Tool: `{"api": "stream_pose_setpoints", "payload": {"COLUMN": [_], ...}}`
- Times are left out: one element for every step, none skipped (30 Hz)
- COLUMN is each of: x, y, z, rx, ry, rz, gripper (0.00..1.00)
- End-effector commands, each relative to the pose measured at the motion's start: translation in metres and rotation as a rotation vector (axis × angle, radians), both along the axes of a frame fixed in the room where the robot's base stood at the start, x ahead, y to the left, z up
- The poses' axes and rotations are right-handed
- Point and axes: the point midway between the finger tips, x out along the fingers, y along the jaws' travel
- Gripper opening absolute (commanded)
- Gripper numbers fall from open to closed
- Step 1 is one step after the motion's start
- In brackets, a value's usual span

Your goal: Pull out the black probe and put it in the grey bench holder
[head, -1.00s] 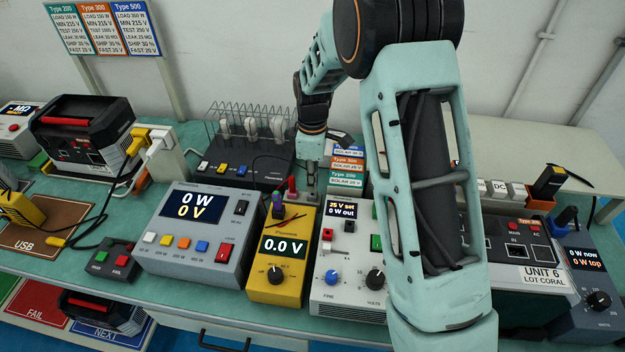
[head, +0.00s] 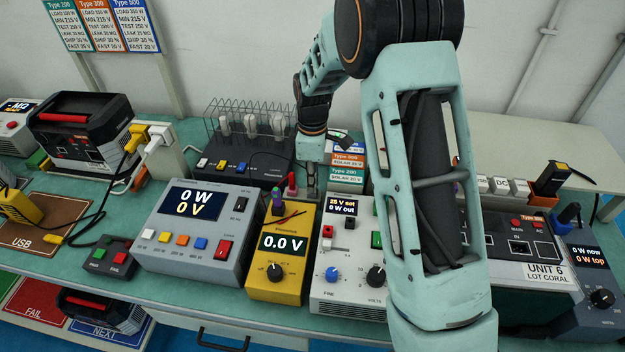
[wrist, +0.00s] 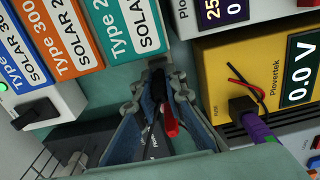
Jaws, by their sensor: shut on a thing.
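My gripper (wrist: 160,90) points down behind the yellow meter. It is shut on the black probe (wrist: 158,82), whose dark body shows between the fingertips in the wrist view. The red probe (wrist: 169,121) stands close beside it, and it also shows in the head view (head: 291,184) just left of my gripper (head: 310,190). I cannot tell whether the black probe's tip is free, as the fingers cover it. I cannot clearly pick out the grey bench holder; the fingers may hide it.
The yellow meter (head: 282,285) reads 0.0 V and has a purple plug (wrist: 257,131) with loose wires. Solar label boxes (wrist: 133,25) stand close to the fingers. A black rack (head: 240,165) is behind left. A grey supply (head: 345,290) stands right of the meter.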

Motion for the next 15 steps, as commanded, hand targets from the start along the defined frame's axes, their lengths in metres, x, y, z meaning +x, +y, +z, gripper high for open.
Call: {"api": "stream_pose_setpoints", "payload": {"x": [0.0000,0.0000,0.0000,0.0000,0.0000,0.0000,0.0000,-0.0001,-0.0001,-0.0001,-0.0001,-0.0001,-0.0002,-0.0002,-0.0001], "y": [-0.0001,-0.0001,-0.0001,-0.0002,-0.0002,-0.0002,-0.0002,-0.0003,-0.0003,-0.0003,-0.0003,-0.0004,-0.0004,-0.0004,-0.0004], "z": [-0.0019,-0.0026,-0.0033,-0.0039,-0.0045,-0.0053,-0.0060,-0.0066,-0.0074,-0.0080,-0.0086,-0.0095,-0.0101,-0.0107,-0.0102], "rx": [0.000,0.000,0.000,0.000,0.000,0.000,0.000,0.000,0.000,0.000,0.000,0.000,0.000,-0.001,0.000], "ry": [0.000,0.000,0.000,0.000,0.000,0.000,0.000,0.000,0.000,0.000,0.000,0.000,0.000,0.000,0.000], "rz": [0.000,0.000,0.000,0.000,0.000,0.000,0.000,0.000,0.000,0.000,0.000,0.000,0.000,0.000,0.000], "gripper": [0.00,0.00,0.00,0.00,0.00,0.00,0.00,0.00,0.00,0.00,0.00,0.00,0.00,0.00,0.13]}}
